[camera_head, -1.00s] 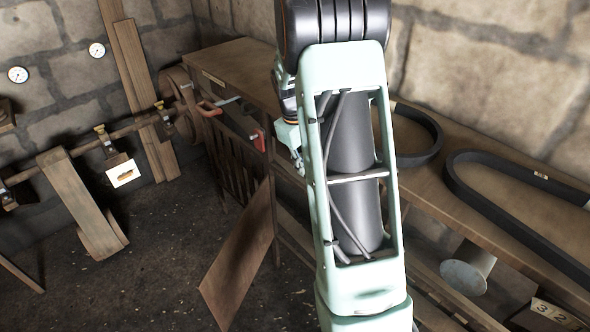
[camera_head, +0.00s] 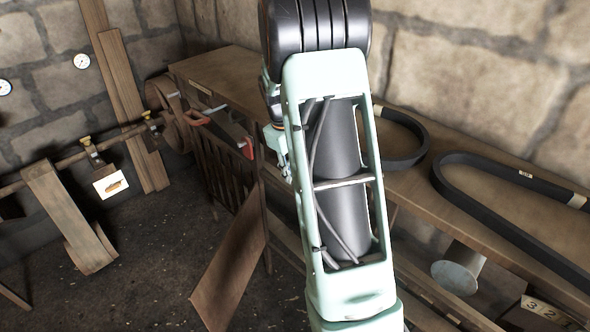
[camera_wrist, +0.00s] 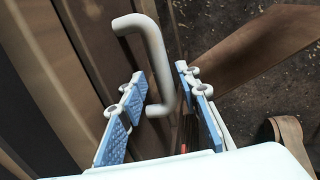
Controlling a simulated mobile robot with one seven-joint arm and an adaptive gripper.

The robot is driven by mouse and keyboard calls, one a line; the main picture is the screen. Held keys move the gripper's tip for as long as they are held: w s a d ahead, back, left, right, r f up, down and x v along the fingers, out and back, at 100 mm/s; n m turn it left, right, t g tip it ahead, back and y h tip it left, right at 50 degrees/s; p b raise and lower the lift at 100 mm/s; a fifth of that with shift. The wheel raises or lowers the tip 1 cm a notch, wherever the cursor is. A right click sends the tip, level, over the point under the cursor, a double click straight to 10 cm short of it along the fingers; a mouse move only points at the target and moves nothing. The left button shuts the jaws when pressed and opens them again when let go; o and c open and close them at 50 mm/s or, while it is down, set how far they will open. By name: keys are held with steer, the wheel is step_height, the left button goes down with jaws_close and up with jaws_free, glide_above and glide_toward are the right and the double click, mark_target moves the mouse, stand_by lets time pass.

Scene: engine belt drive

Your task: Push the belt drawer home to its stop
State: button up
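A pale bent rod handle (camera_wrist: 156,58) stands out beside brown wooden boards in the wrist view. My gripper (camera_wrist: 160,82) is open, with one blue-padded finger on each side of the handle's lower part. I cannot tell whether either finger touches it. In the head view my gripper (camera_head: 281,150) is mostly hidden behind my arm, at the front of the workbench. A dark part with red pieces (camera_head: 245,148) juts out below the bench top there. It may be the belt drawer, but its full outline and its stop are not clear.
The workbench (camera_head: 225,72) runs along the back wall, with black belts (camera_head: 480,205) on it. A leaning board (camera_head: 232,268) stands close below my gripper. A shaft with wheels (camera_head: 70,215) is at the left. The floor (camera_head: 150,285) between is mostly clear.

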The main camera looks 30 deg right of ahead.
step_height(320, 180, up, 12)
steer(key=a, duration=0.2)
steer(key=shift+s+a, duration=0.15)
steer(key=shift+s, duration=0.25)
steer(key=shift+w, duration=0.1)
